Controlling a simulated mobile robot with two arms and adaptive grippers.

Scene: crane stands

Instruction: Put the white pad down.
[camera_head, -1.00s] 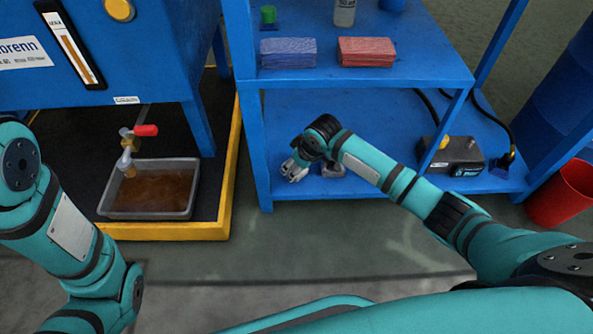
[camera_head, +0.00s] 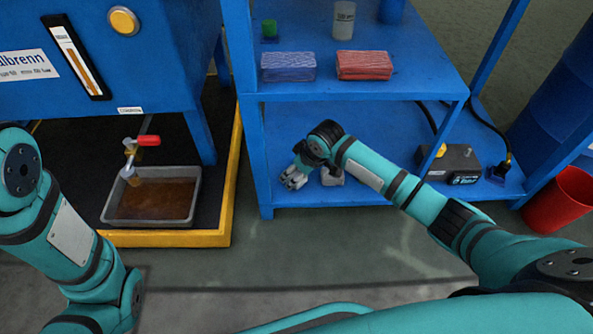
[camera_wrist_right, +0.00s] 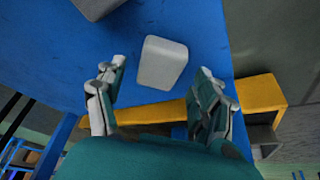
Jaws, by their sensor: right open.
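The white pad (camera_wrist_right: 162,63) is a pale block with rounded corners, lying on the blue lower shelf in the right wrist view. In the head view a small pale block (camera_head: 333,178), which looks like the pad, shows partly behind my right wrist. My right gripper (camera_head: 292,180) is over the lower shelf near its front left part. In the wrist view its two fingers (camera_wrist_right: 162,80) stand wide apart on either side of the pad's near end, with visible gaps and no contact. My left arm shows at the left, but its gripper is outside the view.
The upper shelf (camera_head: 350,88) overhangs behind my right wrist and carries a blue pad (camera_head: 288,67) and a red pad (camera_head: 364,65). A grey block (camera_wrist_right: 97,6) lies at the wrist view's top edge. A black battery-like box (camera_head: 455,163) stands right on the lower shelf, with free room between.

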